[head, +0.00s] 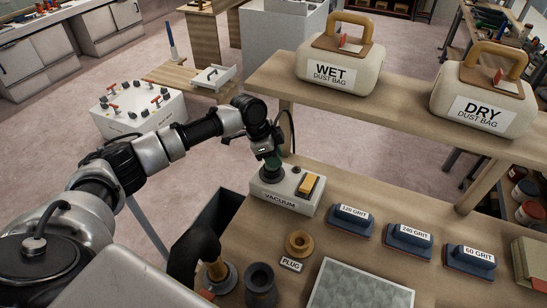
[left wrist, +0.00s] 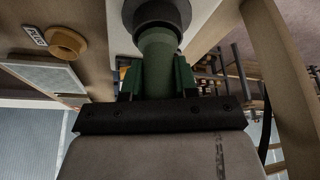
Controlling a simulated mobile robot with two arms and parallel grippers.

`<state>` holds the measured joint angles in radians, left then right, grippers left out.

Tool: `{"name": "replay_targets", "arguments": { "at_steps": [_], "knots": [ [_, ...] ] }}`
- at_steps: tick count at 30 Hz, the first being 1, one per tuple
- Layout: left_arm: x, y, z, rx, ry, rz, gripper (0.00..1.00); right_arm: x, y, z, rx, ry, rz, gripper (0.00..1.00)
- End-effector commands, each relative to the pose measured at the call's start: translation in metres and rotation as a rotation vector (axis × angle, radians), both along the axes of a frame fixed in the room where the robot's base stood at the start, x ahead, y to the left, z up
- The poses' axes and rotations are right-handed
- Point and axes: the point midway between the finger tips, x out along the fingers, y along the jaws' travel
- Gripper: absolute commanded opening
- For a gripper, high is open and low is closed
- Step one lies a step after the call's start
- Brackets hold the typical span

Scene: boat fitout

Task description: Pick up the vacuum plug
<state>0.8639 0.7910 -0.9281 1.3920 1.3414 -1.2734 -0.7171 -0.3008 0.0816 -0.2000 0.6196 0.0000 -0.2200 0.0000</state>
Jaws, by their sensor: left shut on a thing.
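The vacuum plug is a dark green cylinder (left wrist: 160,60) in the left wrist view, between the green fingers of my left gripper (left wrist: 158,82). Its far end meets a dark round collar (left wrist: 157,14). In the head view my left gripper (head: 272,158) points down at the left part of the grey vacuum box (head: 285,197), labelled VACUUM, and is shut on the plug. The plug stands upright over the box; I cannot tell whether it is seated. A tan ring (head: 299,243) lies behind the PLUG label (head: 291,264), with nothing in it. My right gripper is not in view.
A yellow switch (head: 308,185) is on the box. Blue sanding blocks (head: 409,238) stand to the right, and a grey abrasive sheet (head: 360,288) lies in front. A black elbow hose (head: 193,253) is near the left edge. A shelf with WET (head: 341,65) and DRY (head: 484,95) bags stands behind.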

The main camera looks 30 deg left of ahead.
Motion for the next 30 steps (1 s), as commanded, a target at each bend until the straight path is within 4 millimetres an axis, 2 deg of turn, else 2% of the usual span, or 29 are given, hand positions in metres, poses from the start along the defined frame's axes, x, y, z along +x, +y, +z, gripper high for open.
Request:
{"name": "replay_targets", "arguments": {
  "at_steps": [5,15,18,23,24,26,30],
  "knots": [
    [0.001,0.000,0.014,-0.001,-0.006,-0.001,0.00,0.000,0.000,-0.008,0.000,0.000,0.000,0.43],
    [-0.010,0.021,0.004,-0.266,-0.127,0.005,0.00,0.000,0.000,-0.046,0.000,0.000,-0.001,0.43],
    [-0.010,0.026,0.034,-0.274,-0.141,-0.001,0.00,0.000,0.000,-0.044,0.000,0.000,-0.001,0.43],
    [-0.015,0.035,0.067,-0.271,-0.138,0.000,0.00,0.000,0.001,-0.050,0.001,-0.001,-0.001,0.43],
    [-0.018,0.039,0.072,-0.270,-0.136,0.001,0.00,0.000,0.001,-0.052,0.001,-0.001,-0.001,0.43],
    [-0.025,0.055,0.066,-0.268,-0.130,0.006,0.00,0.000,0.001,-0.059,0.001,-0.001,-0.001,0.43],
    [-0.043,0.090,0.065,-0.267,-0.131,0.006,0.00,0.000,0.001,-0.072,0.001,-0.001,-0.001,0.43]
  ]
}}
